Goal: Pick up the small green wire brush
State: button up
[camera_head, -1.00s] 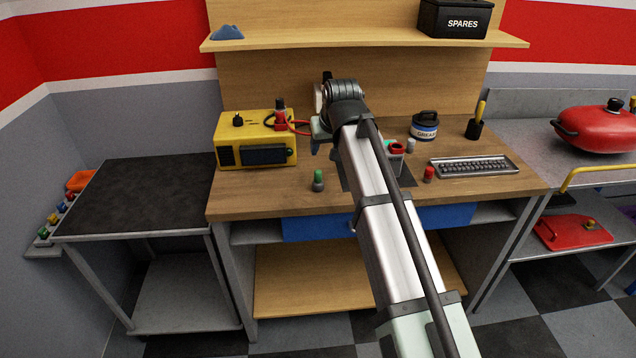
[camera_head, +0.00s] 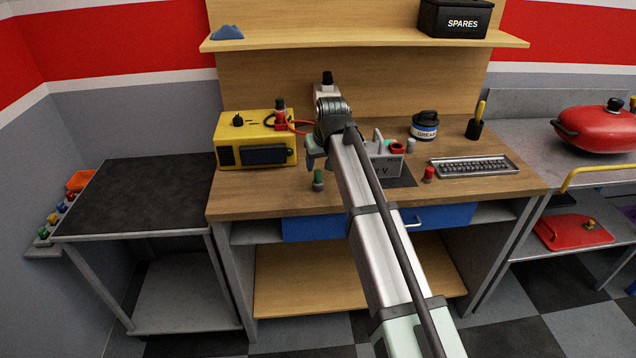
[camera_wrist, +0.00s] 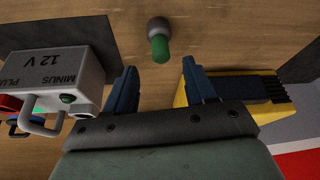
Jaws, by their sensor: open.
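The small green wire brush (camera_head: 318,180) stands upright near the front of the wooden bench, with a green upper part and a grey lower part. In the wrist view the brush (camera_wrist: 160,47) shows ahead of the fingertips, roughly midway between them across the picture. My gripper (camera_wrist: 160,76) is open with nothing between its blue fingers. In the head view my gripper (camera_head: 314,154) hangs above the brush, partly hidden by my arm. Contact does not show.
A yellow charger (camera_head: 228,139) stands left and behind; a grey 12 V battery (camera_head: 388,167) stands right on a dark mat. A red-topped piece (camera_head: 428,174), keyboard (camera_head: 474,167) and grease tub (camera_head: 424,128) are further right. The bench front left is clear.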

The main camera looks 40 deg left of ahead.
aim_at(318, 171)
jog(key=shift+x, duration=2.7)
jog(key=shift+s, duration=0.1)
grip_shut()
